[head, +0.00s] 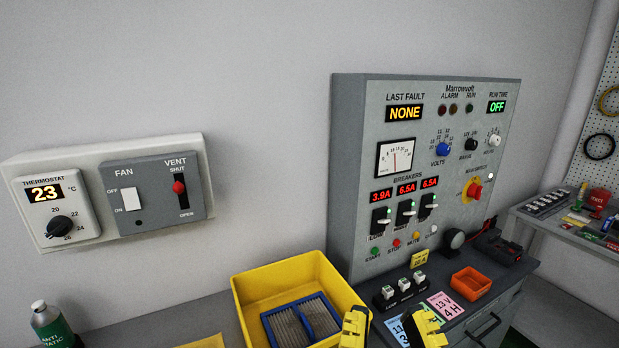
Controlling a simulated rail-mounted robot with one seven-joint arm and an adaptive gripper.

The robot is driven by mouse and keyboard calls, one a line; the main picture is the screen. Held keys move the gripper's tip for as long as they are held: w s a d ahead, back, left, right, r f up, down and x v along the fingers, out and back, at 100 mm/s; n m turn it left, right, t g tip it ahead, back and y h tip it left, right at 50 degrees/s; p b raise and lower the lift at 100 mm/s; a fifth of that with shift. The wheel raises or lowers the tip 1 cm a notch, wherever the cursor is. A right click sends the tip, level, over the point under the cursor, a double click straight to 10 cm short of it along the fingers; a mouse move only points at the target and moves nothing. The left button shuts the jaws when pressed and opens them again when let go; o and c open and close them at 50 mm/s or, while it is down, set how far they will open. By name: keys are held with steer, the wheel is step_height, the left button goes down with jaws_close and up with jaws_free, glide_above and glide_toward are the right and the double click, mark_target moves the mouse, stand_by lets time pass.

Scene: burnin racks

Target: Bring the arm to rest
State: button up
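My gripper (389,326) shows at the bottom edge of the head view, as two yellow and black fingers set apart. It looks open, and I see nothing held between the fingers. The rest of my arm is below the frame and out of view. The fingers appear in front of the bench, just right of the yellow bin. I cannot tell how high they are above the bench.
A yellow bin (251,317) holds a blue-framed filter (301,321). A grey control panel (350,235) stands behind. Cards (441,306), an orange tray (470,284) and a green bottle (50,325) are on the bench. A thermostat and fan unit (130,150) is on the wall.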

step_height(320, 180, up, 37)
steer(key=p, duration=3.3)
